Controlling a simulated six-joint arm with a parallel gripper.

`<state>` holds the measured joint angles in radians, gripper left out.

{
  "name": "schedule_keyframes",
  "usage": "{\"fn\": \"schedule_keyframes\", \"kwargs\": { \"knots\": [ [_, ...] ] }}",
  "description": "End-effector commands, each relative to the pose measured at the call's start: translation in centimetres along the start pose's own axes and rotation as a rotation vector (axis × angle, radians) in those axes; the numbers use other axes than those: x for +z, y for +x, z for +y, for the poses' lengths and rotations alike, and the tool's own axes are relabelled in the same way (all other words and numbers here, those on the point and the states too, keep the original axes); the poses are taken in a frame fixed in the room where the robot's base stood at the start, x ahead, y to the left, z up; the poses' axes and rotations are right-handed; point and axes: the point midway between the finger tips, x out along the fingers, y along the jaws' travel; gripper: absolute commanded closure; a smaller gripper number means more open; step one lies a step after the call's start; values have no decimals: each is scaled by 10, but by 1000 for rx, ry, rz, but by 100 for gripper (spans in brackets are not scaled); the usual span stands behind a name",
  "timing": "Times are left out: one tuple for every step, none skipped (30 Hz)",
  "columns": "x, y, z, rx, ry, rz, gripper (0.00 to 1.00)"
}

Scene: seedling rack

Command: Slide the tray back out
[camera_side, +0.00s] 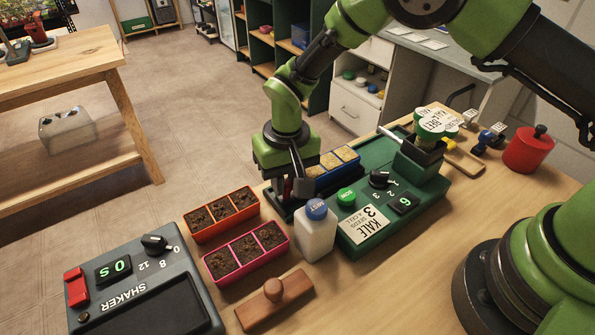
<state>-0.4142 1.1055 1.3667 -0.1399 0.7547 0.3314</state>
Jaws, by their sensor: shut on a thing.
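A blue tray (333,174) with cells of pale, tan filling lies on the dark bed at the left side of the green seeder (385,217). My gripper (291,192) points down at the tray's near left end and is shut on it. The gripper body hides that end of the tray, so the exact grip on its wall is hard to see. The seeder has a label reading KALE 3 SEEDS A CELL, a green button (346,197), a black dial (380,179) and a display showing 6.
An orange tray (224,228) and a pink tray (248,268), both with dark soil, sit left of the seeder. A white bottle with a blue cap (315,235) stands close to my gripper. A wooden tamper (273,297) and the shaker (142,290) lie at the front.

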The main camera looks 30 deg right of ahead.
Motion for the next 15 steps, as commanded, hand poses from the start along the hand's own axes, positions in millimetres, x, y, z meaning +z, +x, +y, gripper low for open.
{"fn": "schedule_keyframes", "kwargs": {
  "knots": [
    [2, 0, -4, -4, 1, -3, 100],
    [2, 0, -4, -5, 2, -3, 100],
    [2, 0, -5, -5, 2, -3, 100],
    [2, 0, -5, -6, 2, -2, 100],
    [2, 0, -5, -6, 1, -2, 100],
    [2, 0, -6, -7, 1, -2, 100],
    [2, 0, -6, -7, 1, -2, 100],
    [2, 0, -6, -8, 1, -1, 100],
    [2, 0, -6, -8, 0, -1, 100],
    [2, 0, -6, -8, 0, 0, 100],
    [2, 0, -6, -8, 0, 0, 75],
    [2, 0, -6, -8, -1, 1, 66],
    [2, 0, -6, -8, -1, 1, 66],
    [1, 0, -6, -8, -1, 1, 66],
    [1, 0, -6, -7, -1, 1, 66]
  ]
}}
